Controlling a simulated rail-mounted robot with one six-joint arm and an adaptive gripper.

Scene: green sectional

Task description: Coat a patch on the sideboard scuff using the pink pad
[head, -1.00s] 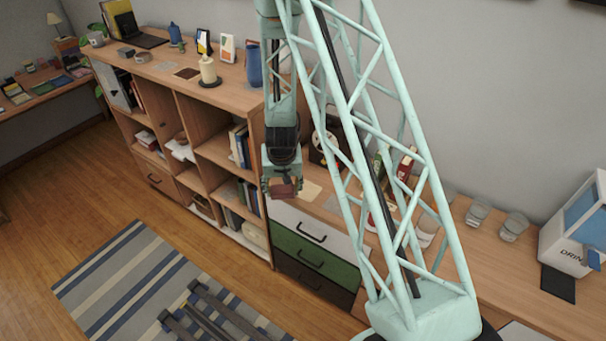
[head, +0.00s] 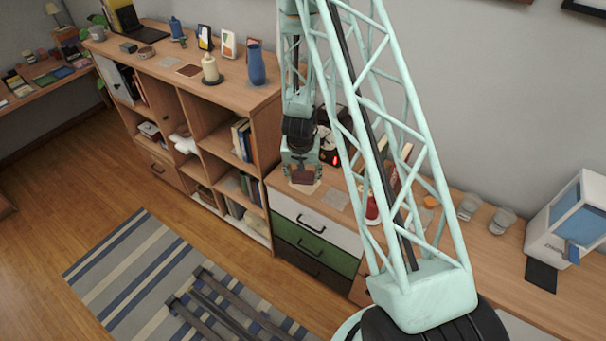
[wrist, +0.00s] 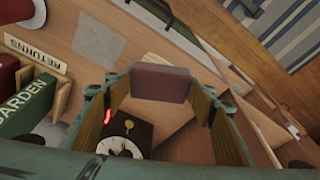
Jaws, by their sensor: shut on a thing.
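My gripper (head: 302,168) is shut on the pad (head: 303,177), a dull brownish-pink block that also shows between the fingers in the wrist view (wrist: 161,83). It is over the sideboard top, near the front edge above the drawers. A pale patch (head: 304,188) lies under the pad and is partly covered by it. I cannot tell whether the pad touches the surface. A grey square patch (head: 337,200) lies just to the right, and it shows at upper left in the wrist view (wrist: 99,40). I cannot tell for sure which patch is the scuff.
A dark clock (wrist: 125,140) with a red light stands behind the gripper. Books (wrist: 28,103) and a red item (head: 372,209) stand to the right. The taller shelf unit (head: 265,98) rises to the left. Glasses (head: 469,207) and a drink dispenser (head: 568,225) are farther right.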

